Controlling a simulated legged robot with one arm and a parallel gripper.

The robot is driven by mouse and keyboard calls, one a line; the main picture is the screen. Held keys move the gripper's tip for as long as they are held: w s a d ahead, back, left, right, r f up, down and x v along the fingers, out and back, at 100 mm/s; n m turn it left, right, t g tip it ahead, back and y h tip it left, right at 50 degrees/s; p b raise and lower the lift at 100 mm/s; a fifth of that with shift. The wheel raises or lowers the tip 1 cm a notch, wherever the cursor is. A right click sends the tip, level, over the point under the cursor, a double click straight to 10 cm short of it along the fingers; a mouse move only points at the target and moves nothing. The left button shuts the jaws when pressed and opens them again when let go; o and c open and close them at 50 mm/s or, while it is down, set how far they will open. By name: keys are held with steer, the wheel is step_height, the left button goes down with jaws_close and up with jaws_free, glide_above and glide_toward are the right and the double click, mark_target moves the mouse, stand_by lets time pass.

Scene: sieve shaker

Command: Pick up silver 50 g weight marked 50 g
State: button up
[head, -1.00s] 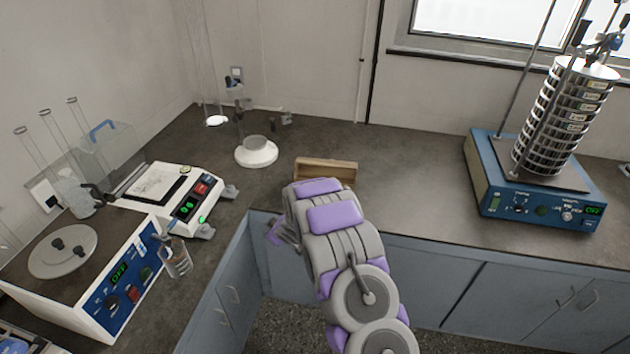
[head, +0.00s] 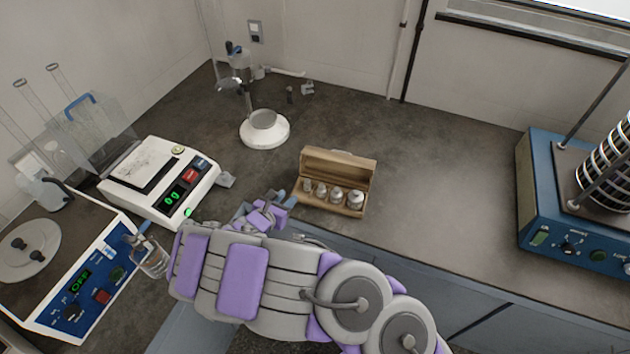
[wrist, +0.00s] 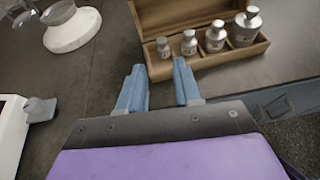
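An open wooden box (head: 338,160) on the bench holds several silver weights in a row, growing in size from left to right. In the wrist view, the row runs from the smallest weight (wrist: 163,47) to the largest weight (wrist: 246,26). Their markings are too small to read, so I cannot tell which one is the 50 g weight. My gripper (wrist: 158,66) is open and empty, its two blue fingers apart. Its right fingertip is close to the box's front left corner. In the head view, my gripper (head: 272,205) is just left of the box.
A balance (head: 160,180) with a green display stands to the left. A white round-based stand (head: 264,132) is behind the box on the left. A blue sieve shaker (head: 560,190) stands at the right. The bench between box and shaker is clear. The bench's front edge is close to the box.

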steer(key=b, duration=0.2)
glide_toward(306, 182)
steer(key=x, duration=0.4)
steer(key=shift+w+d, duration=0.15)
steer(key=shift+w, duration=0.25)
steer(key=shift+w+d, duration=0.35)
steer(key=shift+w, duration=0.05)
steer(key=w+f+b, duration=0.1)
steer(key=w+d+f+b, duration=0.1)
steer(key=w, duration=0.1)
steer(key=shift+f, duration=0.35)
steer(key=shift+w+d+f, duration=0.1)
steer(key=shift+w, duration=0.2)
steer(key=shift+w+d, duration=0.15)
steer(key=shift+d, duration=0.05)
jaws_close()
